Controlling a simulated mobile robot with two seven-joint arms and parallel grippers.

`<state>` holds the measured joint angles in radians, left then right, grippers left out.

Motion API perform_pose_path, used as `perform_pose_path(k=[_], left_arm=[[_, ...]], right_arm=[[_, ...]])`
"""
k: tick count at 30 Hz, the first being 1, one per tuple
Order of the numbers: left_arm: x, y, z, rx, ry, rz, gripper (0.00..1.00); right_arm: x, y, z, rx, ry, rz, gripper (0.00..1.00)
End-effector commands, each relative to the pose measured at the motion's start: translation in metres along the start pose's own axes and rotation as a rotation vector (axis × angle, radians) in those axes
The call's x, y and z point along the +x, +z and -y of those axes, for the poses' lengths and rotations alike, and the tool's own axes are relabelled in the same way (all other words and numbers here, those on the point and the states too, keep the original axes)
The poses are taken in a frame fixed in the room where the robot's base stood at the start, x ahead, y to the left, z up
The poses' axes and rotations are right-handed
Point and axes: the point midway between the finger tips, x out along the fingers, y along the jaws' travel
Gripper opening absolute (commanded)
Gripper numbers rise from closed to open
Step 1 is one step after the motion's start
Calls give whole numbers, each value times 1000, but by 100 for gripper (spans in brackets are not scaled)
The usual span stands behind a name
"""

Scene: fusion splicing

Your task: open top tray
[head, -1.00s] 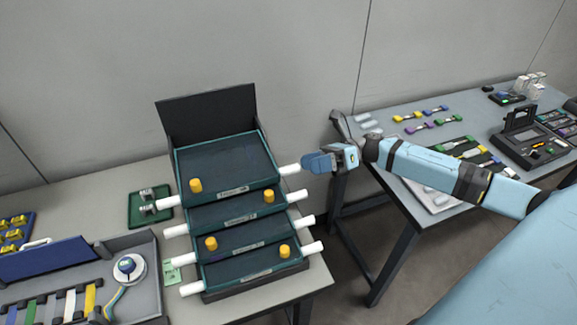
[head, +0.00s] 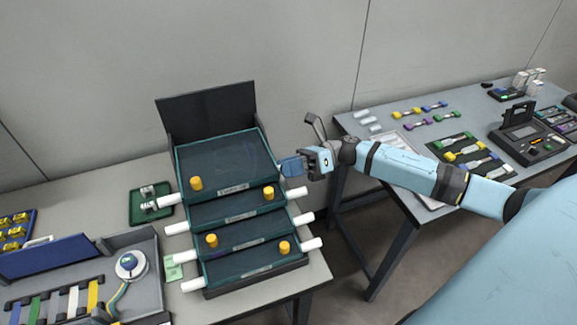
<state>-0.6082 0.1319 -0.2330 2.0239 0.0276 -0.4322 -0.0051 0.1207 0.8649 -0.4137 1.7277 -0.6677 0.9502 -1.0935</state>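A stack of dark green trays stands on the left table, stepped like a stair, with a black upright panel (head: 208,114) behind it. The top tray (head: 224,159) has a yellow knob (head: 196,183) at its front left and a label on its front edge. Lower trays (head: 237,206) sit below it, with white tubes at their sides and more yellow knobs. My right gripper (head: 284,168) is at the right side of the top tray, close to its right edge; its fingers hide that tray's right white tube. Whether it touches or grips cannot be told. My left gripper is not in view.
A grey case (head: 140,238) with coloured strips and a round reel is at the lower left. A small green tray (head: 150,203) lies left of the stack. The right table (head: 400,222) holds colourful holders and a black device (head: 527,134). A floor gap separates the tables.

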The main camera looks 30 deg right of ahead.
Motion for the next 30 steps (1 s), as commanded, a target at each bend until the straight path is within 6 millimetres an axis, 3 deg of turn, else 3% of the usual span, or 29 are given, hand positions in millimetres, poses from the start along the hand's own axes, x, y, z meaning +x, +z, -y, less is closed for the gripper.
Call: perform_pose_path(k=[14, 30], left_arm=[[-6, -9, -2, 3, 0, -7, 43], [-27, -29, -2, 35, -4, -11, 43]], right_arm=[[-1, 16, -8, 93, -1, -1, 0], [-1, 90, -20, 561, -2, 0, 0]])
